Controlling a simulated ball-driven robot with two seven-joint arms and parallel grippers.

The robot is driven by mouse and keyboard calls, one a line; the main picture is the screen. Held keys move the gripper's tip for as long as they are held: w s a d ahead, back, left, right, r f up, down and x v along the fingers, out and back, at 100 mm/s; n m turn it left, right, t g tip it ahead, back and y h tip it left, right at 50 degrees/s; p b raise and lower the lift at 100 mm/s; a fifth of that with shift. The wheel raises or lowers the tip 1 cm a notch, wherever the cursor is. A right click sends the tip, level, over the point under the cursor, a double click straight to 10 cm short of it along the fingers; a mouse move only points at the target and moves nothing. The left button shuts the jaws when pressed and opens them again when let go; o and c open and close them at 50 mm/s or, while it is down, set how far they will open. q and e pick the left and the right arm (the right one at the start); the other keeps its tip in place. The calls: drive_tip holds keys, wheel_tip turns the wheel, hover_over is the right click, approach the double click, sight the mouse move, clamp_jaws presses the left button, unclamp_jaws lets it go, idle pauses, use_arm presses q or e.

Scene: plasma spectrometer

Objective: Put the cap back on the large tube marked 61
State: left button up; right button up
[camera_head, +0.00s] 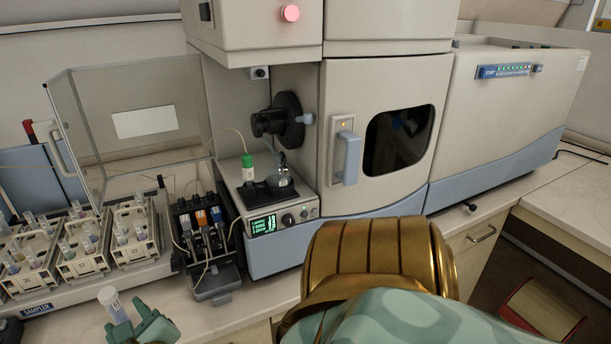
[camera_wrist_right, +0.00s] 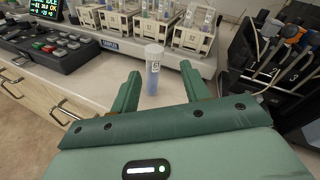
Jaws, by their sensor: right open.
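A large clear tube (camera_wrist_right: 152,72) with a pale top and bluish lower part stands upright on the counter in the right wrist view. Its label is too small to read surely. It also shows at the lower left of the head view (camera_head: 111,301). My right gripper (camera_wrist_right: 160,72) is open, its green fingers pointing at the tube, which shows in the gap between them. I cannot tell whether they touch it. The gripper also shows in the head view (camera_head: 142,328), just right of the tube. I cannot make out a separate loose cap. My left gripper is out of view.
Sampler racks (camera_head: 136,253) with several small tubes stand behind the tube. A pump with coloured clips (camera_head: 203,217) is to their right. A flask (camera_head: 280,174) and a green-capped bottle (camera_head: 247,165) sit on the instrument. A button panel (camera_wrist_right: 60,44) is at left in the wrist view.

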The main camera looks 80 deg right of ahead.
drive_tip(key=a+f+n+t+y, duration=0.45)
drive_tip(key=a+n+y, duration=0.2)
drive_tip(key=n, duration=1.35)
drive_tip(key=s+a+f+n+g+y, duration=0.2)
drive_tip(key=s+f+n+g, duration=0.3)
drive_tip(key=f, duration=0.8)
drive_tip(key=s+a+f+n+g+y, duration=0.15)
drive_tip(key=s+f+n, duration=0.35)
drive_tip(key=f, duration=0.7)
drive_tip(key=s+d+f+n+g, duration=0.2)
drive_tip(key=s+f+n+g, duration=0.45)
drive_tip(key=s+f, duration=0.75)
drive_tip(key=s+d+f+n+g+h, duration=0.1)
drive_tip(key=s+d+f+n+g, duration=0.1)
drive_tip(key=s, duration=0.7)
drive_tip(key=s+d+f+n+g+h, duration=0.1)
drive_tip(key=s+d+f+n+g, duration=0.1)
drive_tip(key=s, duration=0.8)
drive_tip(key=shift+d+f+n+g, duration=0.3)
drive_tip(key=shift+f+n+g, duration=0.35)
drive_tip(key=shift+f, duration=0.15)
